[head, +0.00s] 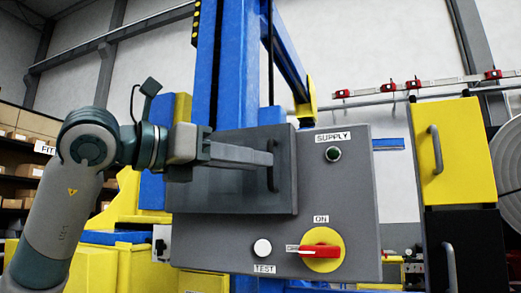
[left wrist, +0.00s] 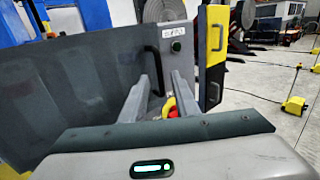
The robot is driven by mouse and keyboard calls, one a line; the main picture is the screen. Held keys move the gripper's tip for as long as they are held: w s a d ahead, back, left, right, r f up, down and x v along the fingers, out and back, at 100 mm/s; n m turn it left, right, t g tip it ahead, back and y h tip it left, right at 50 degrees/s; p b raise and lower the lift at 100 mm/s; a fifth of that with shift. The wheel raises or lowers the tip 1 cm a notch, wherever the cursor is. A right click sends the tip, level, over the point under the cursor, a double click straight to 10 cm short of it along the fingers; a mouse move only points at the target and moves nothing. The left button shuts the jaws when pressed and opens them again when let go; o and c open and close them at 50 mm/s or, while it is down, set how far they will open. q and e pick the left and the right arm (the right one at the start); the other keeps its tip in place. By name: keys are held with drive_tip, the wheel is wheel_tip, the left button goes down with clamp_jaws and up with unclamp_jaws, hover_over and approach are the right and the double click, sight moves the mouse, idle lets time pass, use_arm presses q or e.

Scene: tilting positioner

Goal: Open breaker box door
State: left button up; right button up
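The grey breaker box (head: 345,200) stands in the middle of the head view. Its dark grey door (head: 235,195) covers the upper left part and looks shut. A black bar handle (head: 272,177) stands upright near the door's right edge. My left gripper (head: 268,157) reaches in from the left, its fingertips at the handle. In the left wrist view the gripper (left wrist: 158,80) has its two fingers apart, and the handle (left wrist: 152,62) shows between them. I cannot tell whether they touch it. My right gripper is in neither view.
A red rotary switch (head: 320,250) on a yellow disc, a white TEST button (head: 262,248) and a green SUPPLY lamp (head: 332,154) sit on the box front. A yellow panel with a handle (head: 460,150) stands close on the right. Blue posts rise behind.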

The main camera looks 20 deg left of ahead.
use_arm(q)
drive_tip(key=shift+p+x, duration=0.45)
drive_tip(key=shift+x, duration=1)
clamp_jaws()
drive_tip(key=shift+s, duration=0.1)
